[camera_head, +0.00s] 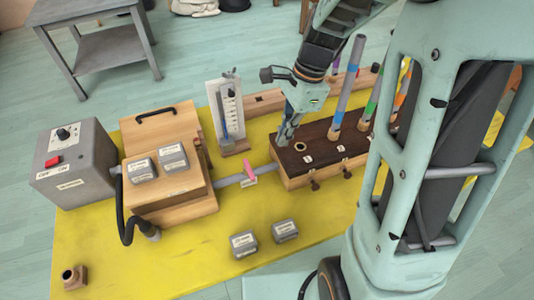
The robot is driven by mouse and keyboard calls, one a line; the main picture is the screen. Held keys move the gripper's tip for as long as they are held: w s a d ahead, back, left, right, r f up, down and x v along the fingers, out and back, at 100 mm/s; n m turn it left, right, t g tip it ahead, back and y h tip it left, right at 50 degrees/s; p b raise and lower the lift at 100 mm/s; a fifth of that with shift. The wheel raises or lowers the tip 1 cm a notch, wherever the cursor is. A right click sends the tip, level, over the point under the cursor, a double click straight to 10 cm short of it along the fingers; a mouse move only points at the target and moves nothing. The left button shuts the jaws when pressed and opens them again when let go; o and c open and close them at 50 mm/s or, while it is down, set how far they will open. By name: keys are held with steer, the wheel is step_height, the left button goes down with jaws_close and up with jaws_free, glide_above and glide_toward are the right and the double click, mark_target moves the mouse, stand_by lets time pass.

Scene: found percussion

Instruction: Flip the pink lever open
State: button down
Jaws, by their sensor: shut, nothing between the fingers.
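The pink lever (250,170) sits on the grey pipe (234,181) that joins the wooden box on the left to the dark-topped wooden block (318,150) on the right. It looks roughly upright, tilted a little; its exact angle is hard to tell. A small pale label hangs just below it. My gripper (285,138) points down at the left end of the dark block, to the right of the lever and apart from it in the picture. Its fingers are shut and hold nothing. Whether the fingertips touch the block cannot be told.
A gauge on a white board (226,112) stands behind the pipe. Coloured tubes (347,82) rise from the block on the right. Two grey weights (243,243) lie in front on the yellow table (190,262). A grey control box (75,160) stands left. The front table area is mostly clear.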

mark_target(249, 172)
steer(key=s+a+f, duration=0.1)
steer(key=a+f, duration=0.5)
steer(key=f, duration=0.3)
steer(key=shift+s+f, duration=0.15)
steer(key=shift+s, duration=0.2)
